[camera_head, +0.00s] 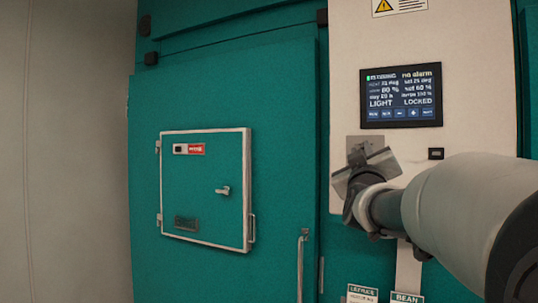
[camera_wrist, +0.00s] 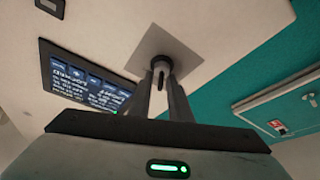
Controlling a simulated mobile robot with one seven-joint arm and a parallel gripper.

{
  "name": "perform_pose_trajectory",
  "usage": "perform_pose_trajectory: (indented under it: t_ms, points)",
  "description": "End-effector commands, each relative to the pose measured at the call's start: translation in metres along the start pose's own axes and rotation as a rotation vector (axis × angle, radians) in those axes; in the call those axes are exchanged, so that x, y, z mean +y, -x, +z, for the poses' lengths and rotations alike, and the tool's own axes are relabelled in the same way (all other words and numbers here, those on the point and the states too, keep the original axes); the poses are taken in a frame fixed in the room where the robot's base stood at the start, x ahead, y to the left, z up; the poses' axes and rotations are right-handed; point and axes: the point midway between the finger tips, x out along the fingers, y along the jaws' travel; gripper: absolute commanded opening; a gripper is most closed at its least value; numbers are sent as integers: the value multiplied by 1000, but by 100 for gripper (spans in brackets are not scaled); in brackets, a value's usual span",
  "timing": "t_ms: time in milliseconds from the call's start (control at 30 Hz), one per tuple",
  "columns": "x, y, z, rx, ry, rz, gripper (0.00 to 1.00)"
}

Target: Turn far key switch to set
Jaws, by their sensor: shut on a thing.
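The key switch shows in the wrist view as a dark round lock (camera_wrist: 162,63) on a square grey plate (camera_wrist: 185,44). My gripper (camera_wrist: 161,72) is shut on the key, with both fingertips close in front of the lock. The key itself is mostly hidden between the fingers, so its exact angle is hard to tell. In the head view my gripper (camera_head: 358,172) covers most of the switch. Only the upper part of the plate (camera_head: 356,144) shows there, below the screen. The screen (camera_head: 401,95) reads "LOCKED" at its lower right.
The pale control panel (camera_head: 345,60) carries the screen and a small dark port (camera_head: 436,154). To the left is a teal chamber door (camera_head: 280,100) with a white-framed hatch (camera_head: 205,188) and its latch. Label cards (camera_head: 362,294) sit below the panel.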

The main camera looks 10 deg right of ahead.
Motion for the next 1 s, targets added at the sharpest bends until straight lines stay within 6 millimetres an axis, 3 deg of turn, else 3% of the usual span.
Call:
perform_pose_trajectory:
  t_ms: [1000]
  points:
    - [4, 0, 1, 0, -771, 319, 0]
